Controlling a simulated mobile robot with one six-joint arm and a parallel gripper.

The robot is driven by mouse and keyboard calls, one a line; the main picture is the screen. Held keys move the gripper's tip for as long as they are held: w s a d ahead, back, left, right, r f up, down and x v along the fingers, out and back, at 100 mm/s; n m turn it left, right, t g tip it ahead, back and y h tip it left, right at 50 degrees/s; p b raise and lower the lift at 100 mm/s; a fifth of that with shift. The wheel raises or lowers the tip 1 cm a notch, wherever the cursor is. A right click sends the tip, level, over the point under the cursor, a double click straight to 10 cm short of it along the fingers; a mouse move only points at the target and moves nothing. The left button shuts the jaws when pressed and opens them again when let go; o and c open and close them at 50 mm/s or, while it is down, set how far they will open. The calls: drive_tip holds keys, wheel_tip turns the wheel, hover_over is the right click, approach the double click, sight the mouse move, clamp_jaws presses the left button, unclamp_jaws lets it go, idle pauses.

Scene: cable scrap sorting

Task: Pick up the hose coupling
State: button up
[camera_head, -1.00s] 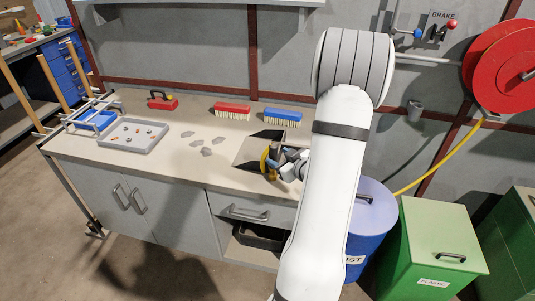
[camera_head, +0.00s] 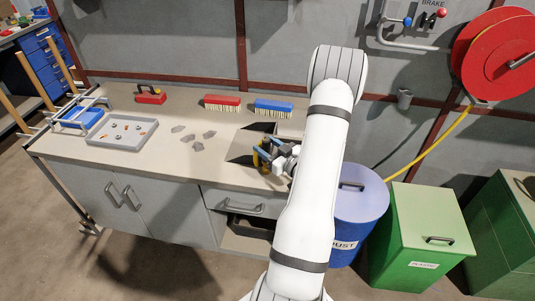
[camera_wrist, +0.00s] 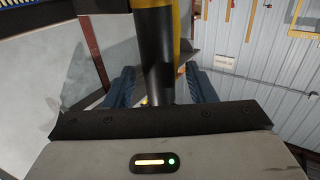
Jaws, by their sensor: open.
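A black and yellow piece, which I take for the hose coupling (camera_wrist: 155,50), stands between my gripper's fingers in the wrist view. Its upper part is cut off by the frame edge. My gripper (camera_wrist: 160,88) is open, with one blue-grey finger on each side of the piece. I cannot tell whether either finger touches it. In the head view my gripper (camera_head: 270,155) is at the dark recess near the bench's front edge, with the yellow part of the piece (camera_head: 259,157) beside it. My arm hides some of this area.
The bench (camera_head: 180,165) carries a tray of small parts (camera_head: 97,141), flat grey scraps (camera_head: 190,137), a red brush (camera_head: 222,101), a blue brush (camera_head: 273,107) and a red box (camera_head: 150,97). A blue drum (camera_head: 362,207) and green bin (camera_head: 420,225) stand at the right.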

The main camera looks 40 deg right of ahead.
drive_tip(key=shift+w, duration=0.3)
drive_tip(key=shift+c, duration=0.2)
clamp_jaws()
